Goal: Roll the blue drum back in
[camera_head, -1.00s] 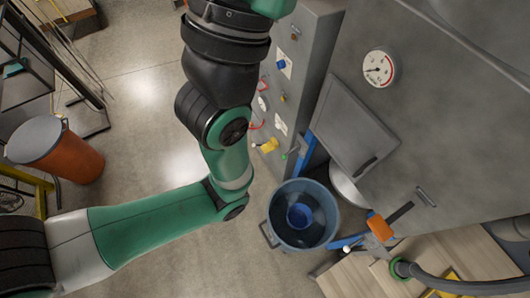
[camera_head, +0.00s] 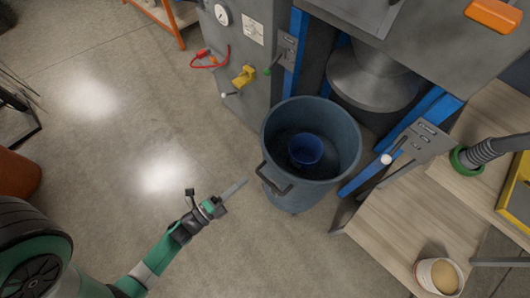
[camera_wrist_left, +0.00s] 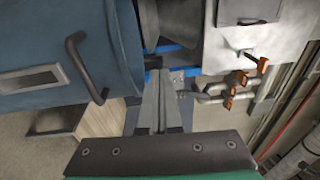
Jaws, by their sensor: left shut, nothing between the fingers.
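The blue drum (camera_head: 297,196) stands upright on the floor in front of the grey machine's open bay. Its top is open, and a smaller deep-blue round thing (camera_head: 306,149) shows inside. A dark bar handle (camera_head: 272,180) sticks out from its near-left side. My left gripper (camera_head: 243,184) is shut and empty, just left of the handle and apart from it. In the left wrist view the drum wall (camera_wrist_left: 50,45) and the handle (camera_wrist_left: 88,65) fill the left side, with my shut fingers (camera_wrist_left: 156,85) to their right. My right gripper is not in view.
The machine's bay has blue side rails (camera_head: 425,112) and a grey round duct (camera_head: 375,75) above. A wooden bench (camera_head: 410,222) with a tan-filled pot (camera_head: 438,275) stands right of the drum. An orange bin (camera_head: 15,175) is at far left. The floor between is clear.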

